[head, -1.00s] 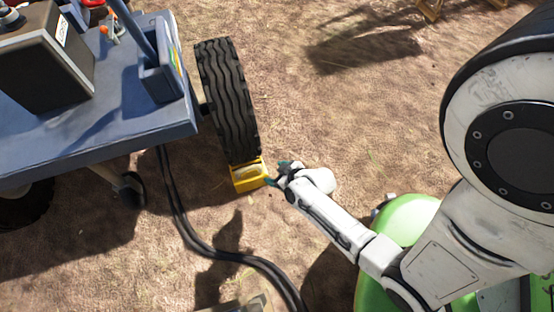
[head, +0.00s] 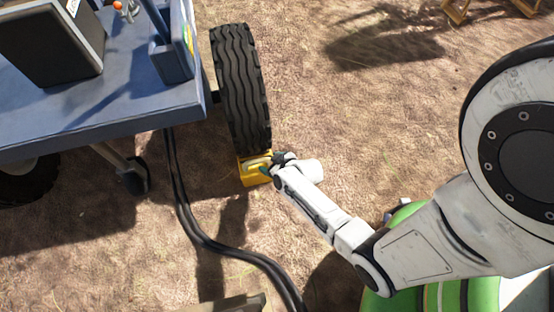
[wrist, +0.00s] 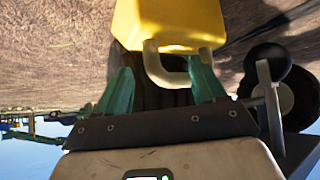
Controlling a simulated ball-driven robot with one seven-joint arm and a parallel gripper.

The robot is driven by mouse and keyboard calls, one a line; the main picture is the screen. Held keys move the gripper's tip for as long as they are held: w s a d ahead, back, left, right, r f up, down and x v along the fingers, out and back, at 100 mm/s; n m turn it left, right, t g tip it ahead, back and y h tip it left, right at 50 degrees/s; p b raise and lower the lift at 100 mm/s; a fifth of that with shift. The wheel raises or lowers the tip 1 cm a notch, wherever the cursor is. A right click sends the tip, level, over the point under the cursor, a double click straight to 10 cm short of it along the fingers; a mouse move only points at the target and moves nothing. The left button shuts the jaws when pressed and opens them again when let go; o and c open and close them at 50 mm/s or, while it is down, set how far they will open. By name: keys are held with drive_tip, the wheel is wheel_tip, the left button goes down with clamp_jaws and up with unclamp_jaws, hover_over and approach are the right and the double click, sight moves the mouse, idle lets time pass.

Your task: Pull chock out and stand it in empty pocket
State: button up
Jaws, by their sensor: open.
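The yellow chock (head: 256,178) sits on the dirt against the foot of the black tyre (head: 241,90). In the wrist view the chock (wrist: 170,22) fills the top middle, with its pale handle loop (wrist: 163,68) facing my gripper. My gripper (head: 266,167) is at the chock's right side in the head view. In the wrist view its two green fingers (wrist: 163,85) are open, one on each side of the handle loop. I cannot tell whether they touch it.
A blue trailer deck (head: 100,118) with a dark box (head: 50,45) stands at the upper left. A black hose (head: 205,240) runs along the ground left of the chock.

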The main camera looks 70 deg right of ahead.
drive_tip(key=shift+w+d+f, duration=0.1)
drive_tip(key=shift+w+f, duration=0.15)
clamp_jaws()
idle(0.7)
drive_tip(key=shift+d, duration=0.1)
idle(0.6)
